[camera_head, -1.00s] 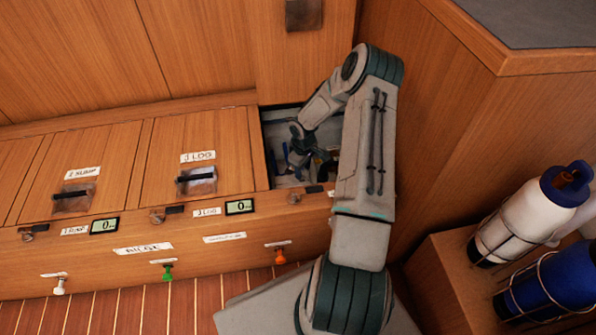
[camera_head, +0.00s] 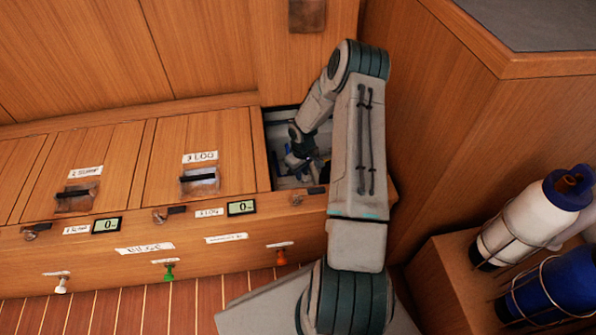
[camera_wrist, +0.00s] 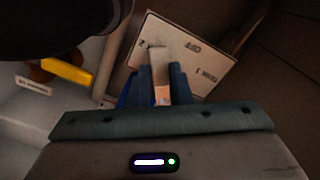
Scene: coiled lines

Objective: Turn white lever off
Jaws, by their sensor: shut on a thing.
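The white lever (camera_wrist: 160,60) shows in the wrist view as a pale strip in front of a light plate (camera_wrist: 201,66) marked "OFF". My gripper (camera_wrist: 161,76) has its two blue fingers shut on the lever, one finger on each side. In the head view my gripper (camera_head: 298,158) is down inside the open compartment (camera_head: 278,129) at the right end of the wooden bench. The lever cannot be made out in the head view, where the arm and the compartment's shade hide it.
A yellow handle (camera_wrist: 66,72) sits left of the fingers, above a small label. A large dark round shape (camera_wrist: 55,25) fills the wrist view's upper left. Compartment walls are close around my gripper. A wooden cabinet (camera_head: 455,140) stands right of my arm.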

